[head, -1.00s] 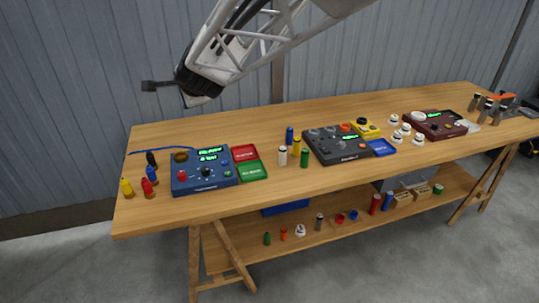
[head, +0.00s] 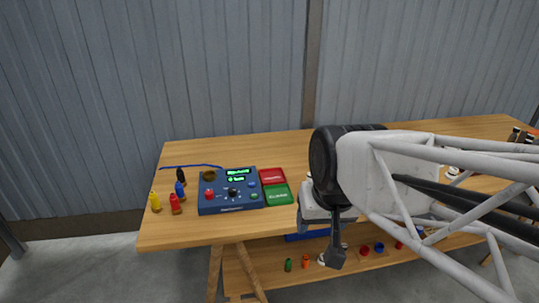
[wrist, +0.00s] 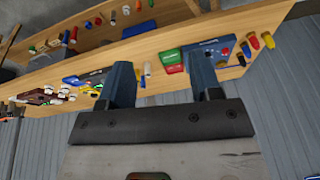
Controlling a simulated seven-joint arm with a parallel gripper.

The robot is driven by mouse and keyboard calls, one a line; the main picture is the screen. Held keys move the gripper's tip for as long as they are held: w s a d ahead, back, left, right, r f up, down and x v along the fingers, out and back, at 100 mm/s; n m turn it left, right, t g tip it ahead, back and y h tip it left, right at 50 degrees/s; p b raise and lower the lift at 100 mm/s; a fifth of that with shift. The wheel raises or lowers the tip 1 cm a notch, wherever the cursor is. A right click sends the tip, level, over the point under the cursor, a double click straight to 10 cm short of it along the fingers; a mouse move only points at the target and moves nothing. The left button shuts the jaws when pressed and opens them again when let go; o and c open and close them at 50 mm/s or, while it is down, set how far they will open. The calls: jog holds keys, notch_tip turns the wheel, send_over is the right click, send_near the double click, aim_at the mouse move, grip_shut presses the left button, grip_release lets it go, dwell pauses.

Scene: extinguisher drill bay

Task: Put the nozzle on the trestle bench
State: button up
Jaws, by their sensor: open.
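The wooden trestle bench (head: 180,230) spans the head view and shows tilted in the wrist view (wrist: 40,75). I cannot tell which object is the nozzle. Small yellow (head: 155,202), red (head: 175,204), blue (head: 180,190) and black (head: 181,176) pieces stand at the bench's left end. My gripper (head: 337,250) points down near the bench's front edge, right of the blue control box (head: 230,208). In the wrist view my gripper (wrist: 162,70) is open, with nothing visibly held between its two fingers. My arm hides the bench's middle and right part.
A red tray (head: 272,176) and a green tray (head: 278,194) lie beside the blue box. A lower shelf (head: 260,275) carries several small items, including a green bottle (head: 288,265). Bare bench top lies behind the trays. A corrugated wall (head: 200,70) stands behind.

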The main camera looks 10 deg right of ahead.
jog(key=s, duration=0.1)
jog(key=s+d, duration=0.1)
jog(key=s+f+n, duration=0.1)
jog(key=shift+s+d+g+h, duration=0.2)
jog(key=shift+g+h, duration=0.1)
jog(key=shift+g, duration=0.1)
